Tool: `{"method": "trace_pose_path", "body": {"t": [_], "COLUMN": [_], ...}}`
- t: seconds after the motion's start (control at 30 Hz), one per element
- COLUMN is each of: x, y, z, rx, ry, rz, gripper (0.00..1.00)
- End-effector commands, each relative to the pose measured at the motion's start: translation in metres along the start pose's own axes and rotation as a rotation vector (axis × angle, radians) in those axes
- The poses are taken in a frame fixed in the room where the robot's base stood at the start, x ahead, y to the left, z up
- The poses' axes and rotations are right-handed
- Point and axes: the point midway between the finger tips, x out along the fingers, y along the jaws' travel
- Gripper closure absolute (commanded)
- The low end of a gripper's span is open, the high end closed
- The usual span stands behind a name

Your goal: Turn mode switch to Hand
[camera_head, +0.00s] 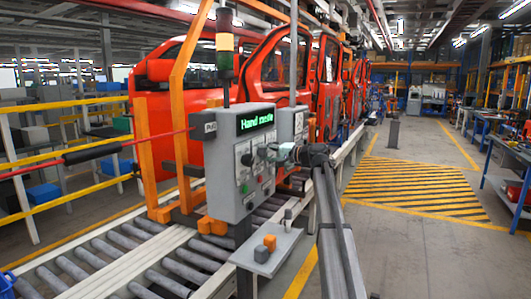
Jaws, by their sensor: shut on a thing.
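The grey control panel (222,172) stands beside the conveyor in the middle of the view. Its green-lit display (255,120) appears to read "Hand mode". Dark rotary knobs and small buttons sit on the panel's front, with one dark knob (246,160) showing left of my gripper. My gripper (266,154) reaches in from the right at the panel face and is shut on the mode switch. The jaws hide most of the switch, so its pointer angle cannot be read.
Red car doors (283,72) hang along the line behind. A roller conveyor (130,245) runs at left. Striped floor (415,185) at right is clear.

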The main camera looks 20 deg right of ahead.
Motion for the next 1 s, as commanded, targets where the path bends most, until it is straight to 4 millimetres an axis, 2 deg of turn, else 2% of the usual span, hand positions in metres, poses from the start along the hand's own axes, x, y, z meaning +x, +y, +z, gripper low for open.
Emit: {"method": "trace_pose_path", "body": {"t": [0.23,0.67,0.7,0.77,1.0], "x": [0.0008,0.0009,0.0009,0.0008,0.0003], "y": [-0.0015,-0.0014,-0.0014,-0.0013,-0.0005], "z": [-0.0008,-0.0007,-0.0007,-0.0007,-0.0004], "rx": [0.065,0.077,0.077,0.077,0.076], "ry": [-0.004,-0.006,-0.006,-0.005,-0.006], "rz": [-0.002,-0.003,-0.003,-0.002,-0.001], "gripper": [0.92,0.92,0.54,0.33,0.32]}}
